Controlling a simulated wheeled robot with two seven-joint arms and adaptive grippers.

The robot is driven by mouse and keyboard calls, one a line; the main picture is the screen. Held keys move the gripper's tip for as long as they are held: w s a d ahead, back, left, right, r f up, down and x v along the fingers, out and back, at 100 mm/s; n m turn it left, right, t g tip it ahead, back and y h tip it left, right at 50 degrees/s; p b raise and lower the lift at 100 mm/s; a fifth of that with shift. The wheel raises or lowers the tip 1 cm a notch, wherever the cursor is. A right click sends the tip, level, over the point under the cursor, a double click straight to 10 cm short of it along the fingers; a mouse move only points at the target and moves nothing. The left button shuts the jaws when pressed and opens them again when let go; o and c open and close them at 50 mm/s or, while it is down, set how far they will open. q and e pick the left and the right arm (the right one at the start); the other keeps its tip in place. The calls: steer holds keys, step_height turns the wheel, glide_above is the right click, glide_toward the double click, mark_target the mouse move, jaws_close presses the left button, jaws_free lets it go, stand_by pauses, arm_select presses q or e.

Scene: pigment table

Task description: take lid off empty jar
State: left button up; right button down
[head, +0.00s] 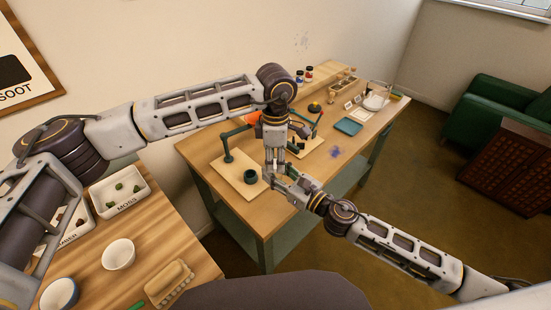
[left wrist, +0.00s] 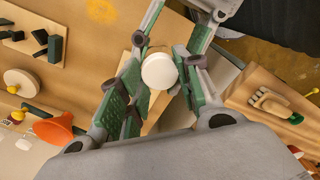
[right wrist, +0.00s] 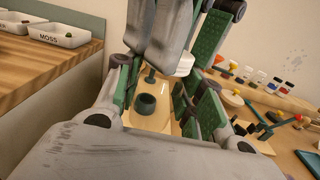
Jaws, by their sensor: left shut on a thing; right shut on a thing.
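A round white lid (left wrist: 159,70) sits between the fingers of my left gripper (left wrist: 158,84); a white edge of it shows in the right wrist view (right wrist: 185,65). My left gripper comes down from above in the head view (head: 275,167) and is shut on the lid. My right gripper (head: 277,181) meets it from the lower right and is shut on the jar. The jar body is hidden by the fingers and the lid. I cannot tell whether lid and jar are apart. Both grippers are in the air by the workbench's front edge.
A dark cup (head: 250,177) stands on a light board with a green stand. An orange funnel (left wrist: 55,129) and a blue tray (head: 348,126) are on the workbench (head: 205,150).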

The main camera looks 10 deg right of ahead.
arm_select(q)
steer(key=n, duration=0.4)
steer(key=shift+n, duration=0.4)
steer(key=n, duration=0.3)
steer(key=shift+n, duration=0.4)
steer(key=n, duration=0.3)
steer(key=shift+n, duration=0.4)
steer(key=n, duration=0.3)
steer(key=shift+n, duration=0.4)
steer(key=n, duration=0.3)
steer(key=shift+n, duration=0.4)
arm_select(e)
steer(key=shift+s, duration=0.1)
arm_select(q)
steer(key=n, duration=0.7)
steer(key=shift+w+r+n, duration=0.1)
steer(key=shift+n, duration=0.3)
steer(key=n, duration=0.4)
